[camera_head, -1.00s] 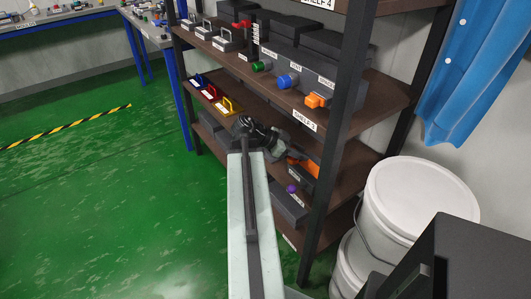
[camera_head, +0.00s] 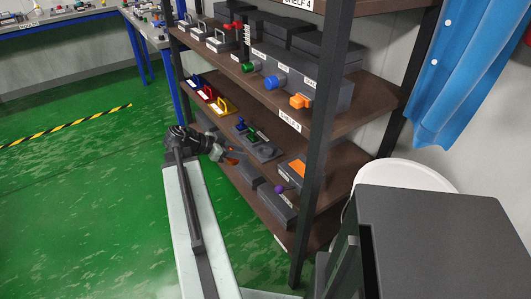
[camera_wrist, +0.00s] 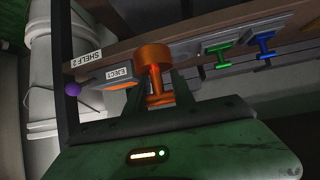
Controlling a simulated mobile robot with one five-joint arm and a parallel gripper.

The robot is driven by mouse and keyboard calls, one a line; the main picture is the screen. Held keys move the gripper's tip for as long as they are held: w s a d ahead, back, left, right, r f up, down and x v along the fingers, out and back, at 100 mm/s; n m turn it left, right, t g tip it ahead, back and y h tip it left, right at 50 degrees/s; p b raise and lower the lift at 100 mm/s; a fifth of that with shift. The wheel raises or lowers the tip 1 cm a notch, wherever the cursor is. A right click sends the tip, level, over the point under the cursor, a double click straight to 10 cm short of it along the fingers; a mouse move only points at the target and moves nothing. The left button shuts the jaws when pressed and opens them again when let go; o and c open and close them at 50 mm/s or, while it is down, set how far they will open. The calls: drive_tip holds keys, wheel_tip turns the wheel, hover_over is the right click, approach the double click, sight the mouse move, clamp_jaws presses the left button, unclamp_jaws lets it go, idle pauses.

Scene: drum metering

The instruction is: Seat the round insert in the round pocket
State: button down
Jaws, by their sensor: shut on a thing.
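My gripper (camera_wrist: 157,88) is shut on an orange round insert (camera_wrist: 153,57), which has a wide round head and a narrower stem between the fingers. In the head view my gripper (camera_head: 228,153) is beside the shelf's front, with a bit of the orange insert (camera_head: 233,159) showing at its tip. On the shelf behind, a dark base (camera_head: 265,153) carries green and blue pieces; the wrist view shows a green piece (camera_wrist: 220,54) and a blue piece (camera_wrist: 264,46), both with handles. I cannot make out the round pocket in either view.
A block with an orange top (camera_head: 298,170) and a purple ball (camera_head: 279,189) are on the rack's right side. An EJECT label (camera_wrist: 126,73) shows near the insert. The rack's dark post (camera_head: 322,150) and a white bucket (camera_head: 405,174) stand right. Green floor (camera_head: 90,190) is free left.

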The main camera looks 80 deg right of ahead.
drive_tip(key=b, duration=0.2)
hover_over(270, 151)
drive_tip(key=shift+d+f, duration=0.15)
drive_tip(key=shift+f, duration=0.6)
wheel_tip(270, 151, down, 4)
drive_tip(key=b, duration=0.3)
drive_tip(key=shift+r, duration=0.25)
drive_tip(key=shift+f, duration=0.2)
drive_tip(key=c, duration=1.1)
unclamp_jaws()
drive_tip(key=shift+r, duration=0.1)
